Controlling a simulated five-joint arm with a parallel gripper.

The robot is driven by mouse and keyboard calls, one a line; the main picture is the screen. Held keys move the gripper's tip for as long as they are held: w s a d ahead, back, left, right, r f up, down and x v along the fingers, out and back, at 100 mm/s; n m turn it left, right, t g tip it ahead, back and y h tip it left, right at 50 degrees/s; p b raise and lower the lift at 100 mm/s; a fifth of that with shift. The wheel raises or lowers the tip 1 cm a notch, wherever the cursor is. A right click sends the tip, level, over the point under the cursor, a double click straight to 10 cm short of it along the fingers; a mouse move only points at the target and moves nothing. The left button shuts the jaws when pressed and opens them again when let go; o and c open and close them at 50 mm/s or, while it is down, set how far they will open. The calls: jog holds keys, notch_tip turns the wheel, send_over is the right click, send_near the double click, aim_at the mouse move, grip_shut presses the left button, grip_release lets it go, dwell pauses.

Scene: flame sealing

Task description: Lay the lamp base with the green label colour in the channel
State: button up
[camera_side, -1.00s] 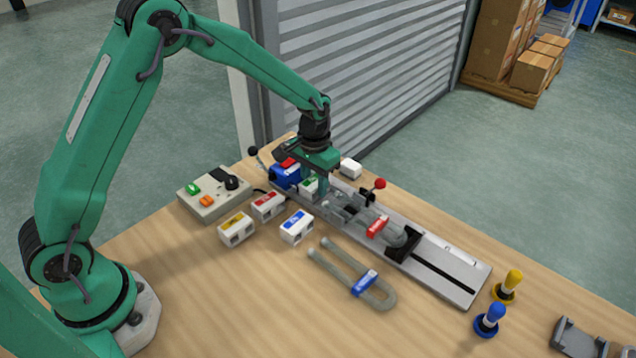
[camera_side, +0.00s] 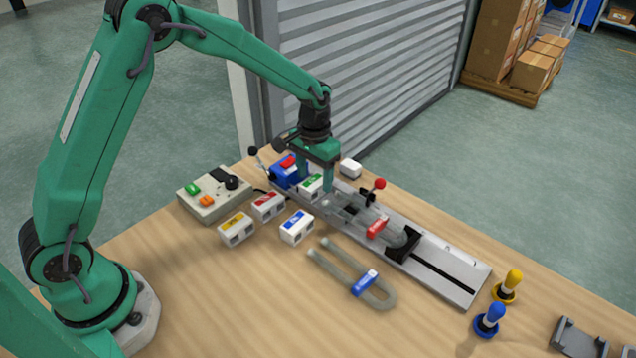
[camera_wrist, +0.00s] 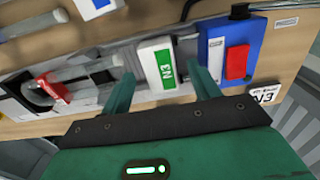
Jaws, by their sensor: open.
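The lamp base with the green label (camera_side: 311,185) is a white block. It sits at the left part of the grey metal channel (camera_side: 455,278), beside the blue block, and looks level. In the wrist view the green-labelled base (camera_wrist: 158,62) lies between my two fingertips, with its marking showing. My gripper (camera_side: 315,178) is open just above it, one finger to each side with gaps between. In the wrist view my gripper (camera_wrist: 163,85) holds nothing. The underside of the base and its contact with the channel floor are hidden.
A blue block with a red top (camera_side: 287,171) stands at the channel's left end. A clamp with a red knob (camera_side: 380,184) and a glass tube with a red label (camera_side: 377,227) lie to the right. Lamp bases with yellow (camera_side: 236,228), red (camera_side: 268,205) and blue (camera_side: 296,227) labels stand in front.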

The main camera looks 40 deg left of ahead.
jog(key=shift+r, duration=2.8)
jog(key=shift+r, duration=0.1)
jog(key=shift+s+r, duration=0.2)
jog(key=shift+r, duration=0.05)
jog(key=s+a+r+t, duration=0.2)
jog(key=s+r, duration=0.5)
jog(key=s, duration=0.2)
jog(key=s+a+r+t, duration=0.2)
jog(key=s+r, duration=0.6)
jog(key=s, duration=0.1)
jog(key=s+a+f+t, duration=0.1)
jog(key=s, duration=0.7)
jog(key=shift+t, duration=0.3)
